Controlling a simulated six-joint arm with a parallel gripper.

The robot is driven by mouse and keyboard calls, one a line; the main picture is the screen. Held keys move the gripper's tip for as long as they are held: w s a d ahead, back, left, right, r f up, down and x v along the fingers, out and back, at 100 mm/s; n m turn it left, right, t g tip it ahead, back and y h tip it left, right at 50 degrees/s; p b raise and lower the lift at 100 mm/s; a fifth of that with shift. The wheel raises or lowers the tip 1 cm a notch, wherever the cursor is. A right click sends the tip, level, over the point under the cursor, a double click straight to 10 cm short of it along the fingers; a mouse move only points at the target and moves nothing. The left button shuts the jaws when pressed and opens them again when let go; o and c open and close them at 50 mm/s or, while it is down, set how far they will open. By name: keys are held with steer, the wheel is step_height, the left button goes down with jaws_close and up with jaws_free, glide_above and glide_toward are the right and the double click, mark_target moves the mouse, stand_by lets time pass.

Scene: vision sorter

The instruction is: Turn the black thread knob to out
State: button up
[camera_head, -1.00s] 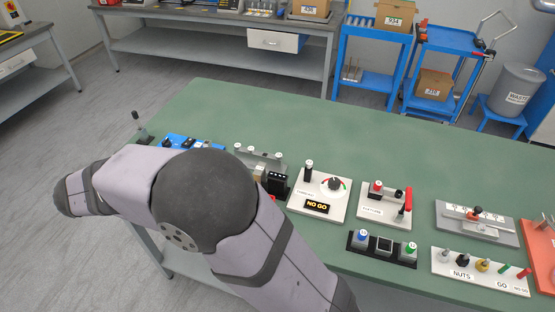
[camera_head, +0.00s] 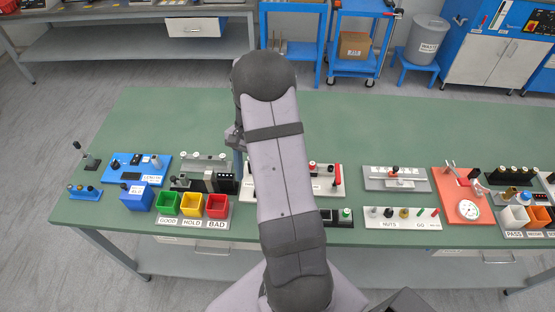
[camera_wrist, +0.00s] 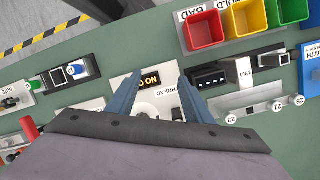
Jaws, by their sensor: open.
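Part of a pale dial (camera_wrist: 147,110) shows between the fingers; the black knob itself is not clear there. In the head view my arm covers most of the panel, and the knob is hidden. My gripper (camera_wrist: 160,82) is open, its two blue-grey fingers spread apart over the panel, with nothing seen held between them.
Beside the panel stand a black block (camera_wrist: 209,78) and red (camera_wrist: 204,30), yellow and green bins. On its other side are a small black stand (camera_wrist: 66,74) and a red-handled fixture (camera_head: 337,176). The green table (camera_head: 400,125) is clear towards the back.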

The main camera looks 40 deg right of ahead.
steer(key=s+d+r+m+t+y+p, duration=0.15)
steer(key=d+m+t, duration=0.35)
steer(key=d+m, duration=0.7)
steer(key=shift+n, duration=0.3)
steer(key=shift+d+f+p+x, duration=0.15)
steer(key=shift+p+x, duration=0.4)
steer(key=shift+x, duration=0.6)
steer(key=shift+d+p+x, duration=0.3)
steer(key=shift+p+x, duration=0.2)
steer(key=shift+x, duration=0.7)
steer(key=shift+d+f+p+x, duration=0.15)
steer(key=shift+p+x, duration=0.4)
steer(key=shift+x, duration=0.6)
steer(key=c, duration=1.1)
